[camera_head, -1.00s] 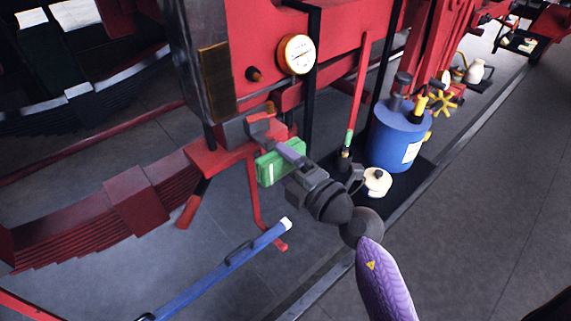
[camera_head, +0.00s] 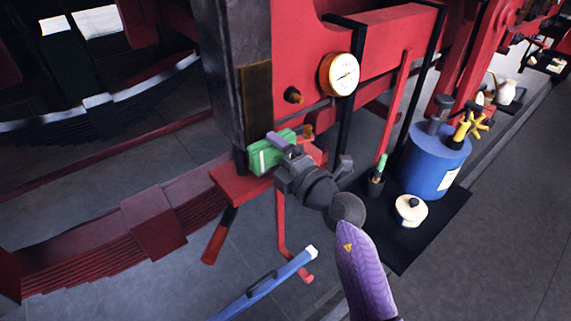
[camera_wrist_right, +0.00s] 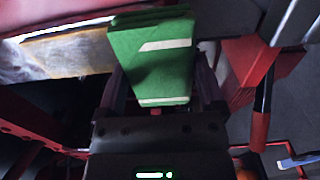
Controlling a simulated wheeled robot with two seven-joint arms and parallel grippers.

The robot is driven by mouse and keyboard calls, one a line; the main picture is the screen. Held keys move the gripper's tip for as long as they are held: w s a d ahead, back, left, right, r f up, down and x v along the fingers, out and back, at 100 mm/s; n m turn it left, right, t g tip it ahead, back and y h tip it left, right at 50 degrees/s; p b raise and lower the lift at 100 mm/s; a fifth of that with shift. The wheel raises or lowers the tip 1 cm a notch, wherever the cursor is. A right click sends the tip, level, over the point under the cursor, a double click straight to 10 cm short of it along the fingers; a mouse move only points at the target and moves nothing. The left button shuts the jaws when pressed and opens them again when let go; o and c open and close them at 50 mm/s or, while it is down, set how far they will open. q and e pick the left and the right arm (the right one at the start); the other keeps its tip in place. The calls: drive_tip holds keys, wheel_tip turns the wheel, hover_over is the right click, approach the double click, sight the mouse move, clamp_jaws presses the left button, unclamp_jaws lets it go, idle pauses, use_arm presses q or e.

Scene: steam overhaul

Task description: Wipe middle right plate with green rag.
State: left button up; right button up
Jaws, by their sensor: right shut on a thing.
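The green rag (camera_head: 264,156) is a folded block with a white stripe. My right gripper (camera_head: 282,147) is shut on it and holds it in front of the red machine, at the foot of a dark upright post. A narrow brown plate (camera_head: 257,108) is on that post, just above the rag. In the right wrist view the rag (camera_wrist_right: 150,60) is between the fingers, and the brown, partly shiny plate (camera_wrist_right: 65,52) lies to its left. I cannot tell whether rag and plate touch. My left gripper is in neither view.
A pressure gauge (camera_head: 340,75) is on the red machine, right of the plate. A blue canister (camera_head: 434,165) and a cream pot (camera_head: 411,210) stand on a black mat (camera_head: 400,255). A blue bar (camera_head: 265,284) is low in front. Grey floor at the right is clear.

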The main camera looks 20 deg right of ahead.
drive_tip(key=shift+x, duration=0.85)
idle(0.5)
drive_tip(key=shift+r, duration=0.1)
